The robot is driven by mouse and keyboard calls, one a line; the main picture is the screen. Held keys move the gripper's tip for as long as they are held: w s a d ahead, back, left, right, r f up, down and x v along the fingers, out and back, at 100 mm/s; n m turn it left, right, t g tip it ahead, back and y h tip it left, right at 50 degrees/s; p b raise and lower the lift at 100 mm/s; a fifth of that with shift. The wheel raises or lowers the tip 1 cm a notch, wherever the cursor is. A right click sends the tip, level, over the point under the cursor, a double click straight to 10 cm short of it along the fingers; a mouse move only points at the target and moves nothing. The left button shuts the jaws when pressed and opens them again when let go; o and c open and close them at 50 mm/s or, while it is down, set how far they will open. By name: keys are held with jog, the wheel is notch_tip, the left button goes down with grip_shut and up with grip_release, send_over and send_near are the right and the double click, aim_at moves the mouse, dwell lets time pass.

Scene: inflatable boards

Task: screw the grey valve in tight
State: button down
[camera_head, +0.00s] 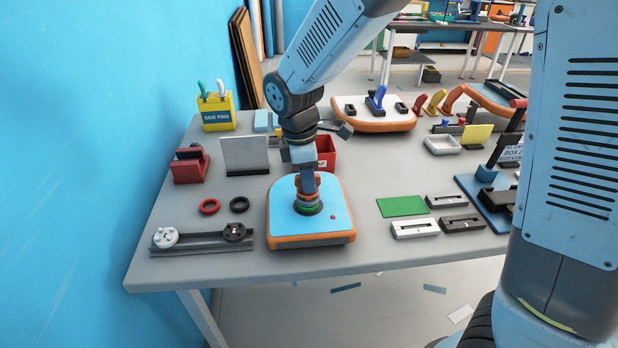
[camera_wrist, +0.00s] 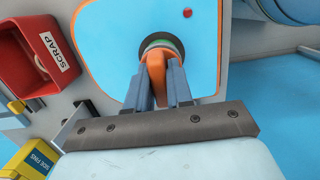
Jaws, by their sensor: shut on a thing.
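The inflatable board (camera_head: 340,225) has a light blue top and an orange rim and lies near the table's front edge. My gripper (camera_head: 308,186) points down over it and is shut on an orange handle-like piece, which also shows between the fingers (camera_wrist: 158,88) in the wrist view as an orange piece (camera_wrist: 155,66). Below it, a grey round part (camera_head: 310,198), apparently the grey valve, sits at a green ring (camera_head: 309,209) on the board. The green ring also shows in the wrist view (camera_wrist: 163,42). Fingers and piece hide most of the valve; its seating cannot be told.
A rack (camera_head: 200,248) at the front left holds a white valve (camera_head: 165,237) and a black valve (camera_head: 233,232). A red ring (camera_head: 209,206) and a black ring (camera_head: 239,204) lie behind it. A red scrap bin (camera_wrist: 30,70) stands behind the board. A green mat (camera_head: 402,206) lies right.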

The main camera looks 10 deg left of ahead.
jog(key=shift+m, duration=1.7)
jog(key=shift+m+g, duration=0.3)
jog(key=shift+m, duration=1.4)
jog(key=shift+m+g, duration=0.3)
jog(key=shift+m, duration=1.4)
